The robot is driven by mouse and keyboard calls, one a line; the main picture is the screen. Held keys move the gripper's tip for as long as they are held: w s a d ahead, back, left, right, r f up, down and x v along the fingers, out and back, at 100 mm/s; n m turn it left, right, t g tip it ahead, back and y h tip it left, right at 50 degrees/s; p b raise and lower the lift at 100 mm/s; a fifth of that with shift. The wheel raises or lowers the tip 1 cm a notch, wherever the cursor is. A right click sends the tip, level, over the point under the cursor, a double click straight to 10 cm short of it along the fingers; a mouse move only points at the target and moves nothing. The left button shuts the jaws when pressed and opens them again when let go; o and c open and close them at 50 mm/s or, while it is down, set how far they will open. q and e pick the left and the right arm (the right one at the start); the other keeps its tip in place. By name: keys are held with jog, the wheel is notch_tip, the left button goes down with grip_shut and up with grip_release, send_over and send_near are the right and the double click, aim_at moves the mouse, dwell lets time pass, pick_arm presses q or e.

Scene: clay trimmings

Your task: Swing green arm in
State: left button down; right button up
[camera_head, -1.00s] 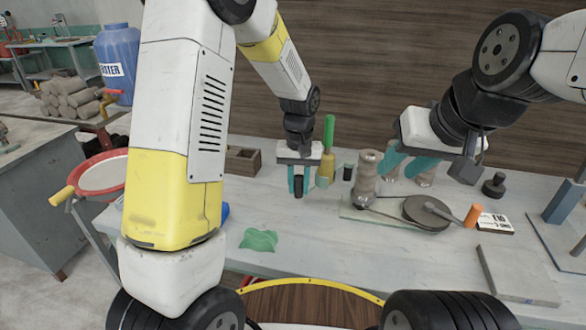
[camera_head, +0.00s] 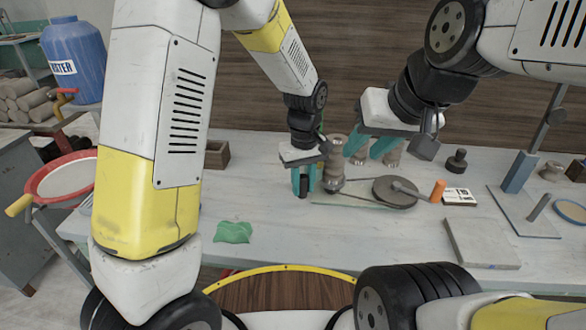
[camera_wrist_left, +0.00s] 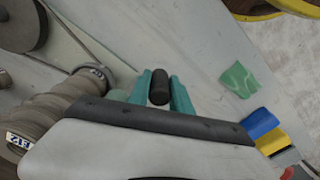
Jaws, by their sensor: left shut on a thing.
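My left gripper (camera_head: 303,182) is shut on a black cylindrical grip (camera_head: 303,187), which stands between its teal fingers in the left wrist view (camera_wrist_left: 158,87). A ridged brown post (camera_head: 334,165) stands close to the right of it on the pale green base plate (camera_head: 350,200). In the left wrist view, a pale green piece (camera_wrist_left: 121,95) shows between the post and the fingers. Whether it is the green arm and joins the black grip is hidden. My right gripper (camera_head: 372,146) is open, behind and to the right of the post.
A grey disc (camera_head: 393,191) with an orange-ended lever (camera_head: 437,190) lies right of the post. A green cloth (camera_head: 233,232) lies front left. A grey slab (camera_head: 482,243) lies at right. The front middle of the table is clear.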

pick_arm(q)
jog(key=shift+d, duration=0.55)
jog(key=c, duration=1.2)
grip_release()
jog(key=shift+s+d, duration=0.1)
jog(key=shift+o, duration=0.2)
jog(key=shift+r, duration=0.25)
notch_tip(320, 180, up, 6)
jog(key=shift+r, duration=0.7)
